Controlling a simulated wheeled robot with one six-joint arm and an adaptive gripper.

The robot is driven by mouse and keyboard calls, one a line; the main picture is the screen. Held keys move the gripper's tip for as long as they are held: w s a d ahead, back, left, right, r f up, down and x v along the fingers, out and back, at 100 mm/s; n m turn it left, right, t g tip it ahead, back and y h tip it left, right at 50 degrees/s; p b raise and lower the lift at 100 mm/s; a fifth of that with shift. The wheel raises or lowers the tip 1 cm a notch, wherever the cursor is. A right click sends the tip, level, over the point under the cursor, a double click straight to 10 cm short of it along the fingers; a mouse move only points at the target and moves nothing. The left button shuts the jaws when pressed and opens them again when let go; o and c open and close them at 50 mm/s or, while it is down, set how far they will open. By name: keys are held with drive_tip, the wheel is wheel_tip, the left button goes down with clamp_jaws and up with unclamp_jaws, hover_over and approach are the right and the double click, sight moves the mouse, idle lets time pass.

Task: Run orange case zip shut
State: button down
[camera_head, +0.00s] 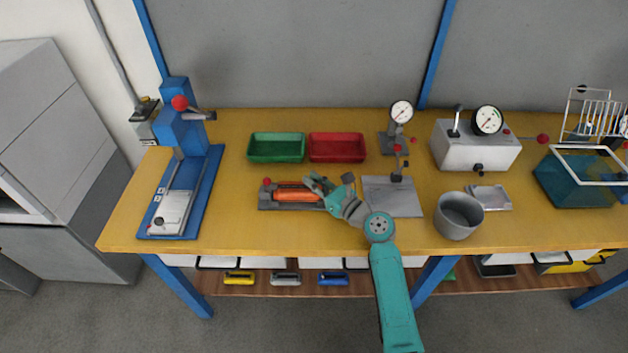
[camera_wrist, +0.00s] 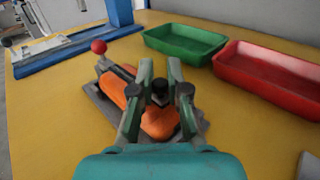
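The orange case (camera_head: 295,195) lies lengthwise on a dark grey fixture (camera_head: 305,207) near the front of the yellow bench. In the wrist view the orange case (camera_wrist: 112,88) runs from upper left to lower middle, with a dark strip along its upper left part. My gripper (camera_head: 312,180) is over the right part of the case. In the wrist view my gripper (camera_wrist: 162,70) has its two fingers close together, with dark pads and a narrow gap between them. The fingers cover part of the case. I cannot make out the zip pull or whether anything is between the pads.
A red ball knob (camera_wrist: 98,46) stands at the fixture's left end. A green tray (camera_head: 276,147) and a red tray (camera_head: 337,147) sit behind. A blue press (camera_head: 182,130) is left; a gauge stand (camera_head: 398,140) and grey pot (camera_head: 458,216) are right. Bench between press and fixture is clear.

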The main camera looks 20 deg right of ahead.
sight(297, 187)
drive_tip(key=shift+a, duration=0.1)
drive_tip(key=a, duration=0.2)
drive_tip(key=w+a, duration=0.1)
drive_tip(key=a, duration=0.1)
drive_tip(key=shift+w+a, duration=0.2)
drive_tip(key=shift+a, duration=0.05)
drive_tip(key=c, duration=1.2)
unclamp_jaws()
drive_tip(key=shift+o, duration=0.2)
drive_tip(key=shift+d, duration=0.1)
drive_tip(key=v, duration=1.2)
drive_tip(key=shift+c, duration=0.2)
